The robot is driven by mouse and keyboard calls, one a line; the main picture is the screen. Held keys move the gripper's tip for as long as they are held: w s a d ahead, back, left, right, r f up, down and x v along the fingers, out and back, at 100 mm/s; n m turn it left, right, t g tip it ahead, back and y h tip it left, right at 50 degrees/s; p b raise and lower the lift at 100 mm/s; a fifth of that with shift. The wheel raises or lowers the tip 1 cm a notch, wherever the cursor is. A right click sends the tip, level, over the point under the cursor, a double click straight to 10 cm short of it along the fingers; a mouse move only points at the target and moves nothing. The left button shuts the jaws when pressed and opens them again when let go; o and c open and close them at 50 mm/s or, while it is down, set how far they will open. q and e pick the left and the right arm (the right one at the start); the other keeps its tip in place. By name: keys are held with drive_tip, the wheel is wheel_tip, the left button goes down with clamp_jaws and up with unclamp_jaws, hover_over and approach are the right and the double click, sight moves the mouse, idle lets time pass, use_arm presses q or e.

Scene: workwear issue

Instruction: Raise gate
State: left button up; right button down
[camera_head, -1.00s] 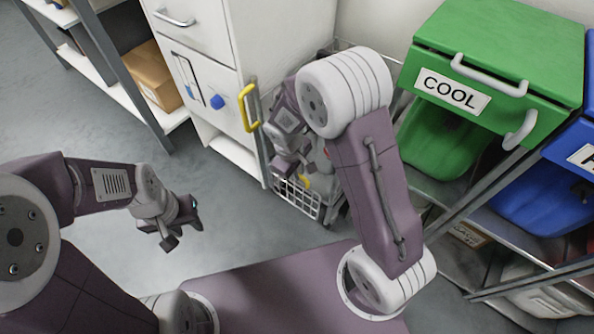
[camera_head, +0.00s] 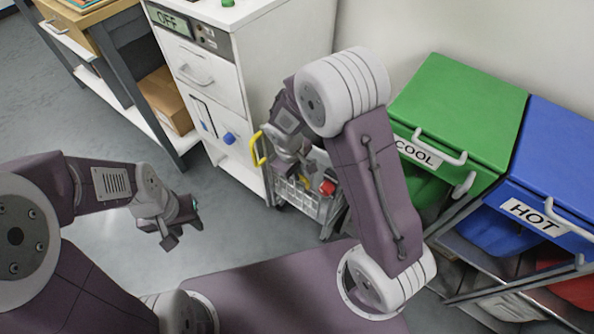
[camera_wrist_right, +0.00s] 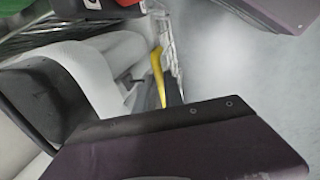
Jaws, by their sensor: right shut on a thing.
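A wire cart (camera_head: 325,211) with a mesh front stands beside the white cabinet. Its mesh front, which looks like the gate (camera_head: 296,193), has a small yellow part (camera_head: 304,183). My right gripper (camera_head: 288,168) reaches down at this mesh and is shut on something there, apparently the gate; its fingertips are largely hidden. The right wrist view shows a yellow strip (camera_wrist_right: 157,76) along white wire close to the gripper. I cannot tell how far the gate is raised. A red item (camera_head: 327,188) sits in the cart. My left gripper (camera_head: 181,226) is open and empty over the floor.
A green COOL bin (camera_head: 455,110) and blue HOT bin (camera_head: 560,160) stand on a rack at right. Floor at left is clear.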

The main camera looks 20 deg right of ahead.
drive_tip(key=shift+w+d+r, duration=0.1)
drive_tip(key=shift+r, duration=0.1)
drive_tip(key=c, duration=1.5)
unclamp_jaws()
drive_tip(key=shift+o, duration=0.2)
wheel_tip(320, 180, up, 9)
drive_tip(key=s+a+p, duration=0.1)
drive_tip(key=p, duration=0.3)
drive_tip(key=shift+s+a+p, duration=0.15)
drive_tip(key=shift+a+p, duration=0.1)
drive_tip(key=shift+p, duration=0.05)
